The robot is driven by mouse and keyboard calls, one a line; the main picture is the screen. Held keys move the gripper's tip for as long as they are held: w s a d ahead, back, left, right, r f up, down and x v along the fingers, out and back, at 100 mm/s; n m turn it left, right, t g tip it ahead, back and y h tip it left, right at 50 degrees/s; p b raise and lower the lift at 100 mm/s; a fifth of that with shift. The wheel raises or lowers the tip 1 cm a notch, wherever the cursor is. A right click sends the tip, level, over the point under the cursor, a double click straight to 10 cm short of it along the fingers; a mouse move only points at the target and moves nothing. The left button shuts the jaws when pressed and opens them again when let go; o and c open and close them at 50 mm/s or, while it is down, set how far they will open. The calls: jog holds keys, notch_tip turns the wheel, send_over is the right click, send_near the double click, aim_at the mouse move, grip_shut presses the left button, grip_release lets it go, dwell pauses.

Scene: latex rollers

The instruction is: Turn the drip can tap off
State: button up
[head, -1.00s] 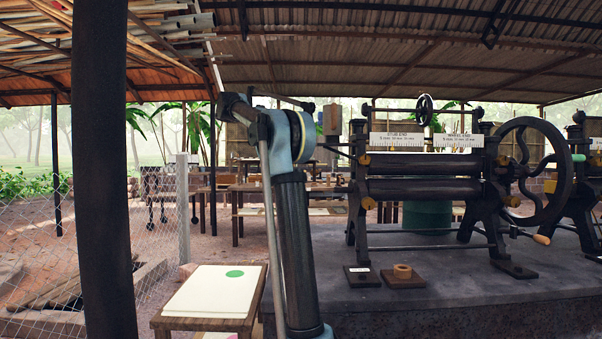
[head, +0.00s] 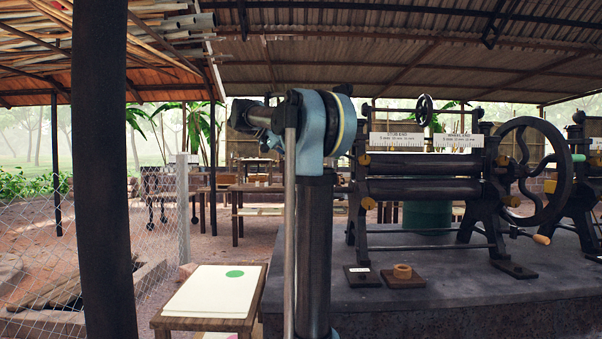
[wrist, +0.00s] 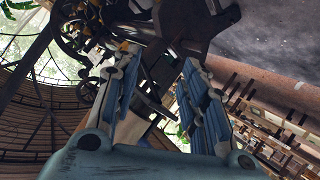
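I cannot make out the drip can or its tap in either current view; my arm (head: 315,220) covers the area just left of the roller machine in the head view. In the wrist view my gripper (wrist: 158,62) is open, its two blue-padded fingers well apart. Dark machine parts show beyond and between the fingers. I see nothing clearly held. The black roller machine (head: 425,188) stands on the right in the head view, with white signs (head: 398,140) along its top.
The machine stands on a raised concrete slab (head: 450,275). A large black handwheel (head: 569,170) is at its right side. A small wooden table with a white top (head: 205,298) is at the front left. A dark post (head: 98,170) and wire fence (head: 160,240) stand farther left.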

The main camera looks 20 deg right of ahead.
jog(key=s+f+n+y, duration=0.1)
jog(key=s+f, duration=0.4)
jog(key=f, duration=0.1)
jog(key=shift+s+n+y, duration=0.15)
jog(key=shift+n+y, duration=0.15)
jog(key=shift+n, duration=0.1)
jog(key=shift+f, duration=0.15)
jog(key=s+a+f+n+y, duration=0.3)
jog(key=s+f, duration=0.7)
jog(key=f, duration=0.5)
jog(key=s+a+f+n+y, duration=0.3)
jog(key=s+f, duration=0.7)
jog(key=f, duration=0.4)
jog(key=s+a+f+n+t+y, duration=0.1)
jog(key=s+a+f+n+y, duration=0.2)
jog(key=s+a+f, duration=0.4)
jog(key=s+f+y, duration=0.1)
jog(key=s+f, duration=0.3)
jog(key=f, duration=0.4)
jog(key=shift+f+y, duration=0.3)
jog(key=shift+y, duration=0.1)
jog(key=shift+s, duration=0.1)
jog(key=shift+w+f, duration=0.2)
jog(key=shift+w, duration=0.2)
